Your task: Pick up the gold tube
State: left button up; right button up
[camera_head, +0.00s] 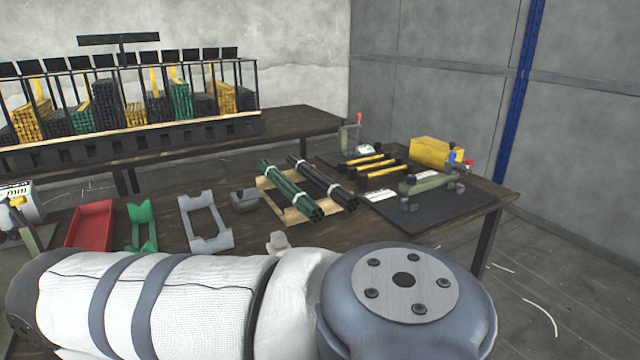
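Two gold-yellow tubes with dark ends lie side by side on the black mat (440,222) at the right of the table; the farther gold tube (366,160) and the nearer gold tube (376,169) are nearly parallel. More gold tubes stand bundled in the rack on the back table, with one gold bundle (28,123) at its left end and another gold bundle (246,98) near its right end. One of my arms crosses the foreground and hides the table's front. Neither gripper shows.
Bundled green tubes (290,189) and black tubes (322,184) lie on a wooden frame mid-table. A red tray (90,225), green holder (142,227) and grey holder (205,222) stand left. A yellow block (436,151) and green-grey fixture (427,183) stand right.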

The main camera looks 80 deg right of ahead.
aim_at(351, 171)
jog(key=l+z, duration=0.3)
jog(key=z, duration=0.15)
jog(key=l+z, duration=0.3)
jog(key=z, duration=0.15)
jog(key=l+z, duration=0.3)
jog(key=z, duration=0.15)
jog(key=i+l+z, duration=0.15)
jog(key=l+z, duration=0.15)
jog(key=z, duration=0.15)
jog(key=i+l+z, duration=0.1)
jog(key=l+z, duration=0.15)
jog(key=z, duration=0.2)
jog(key=i+l+z, duration=0.15)
jog(key=z, duration=0.25)
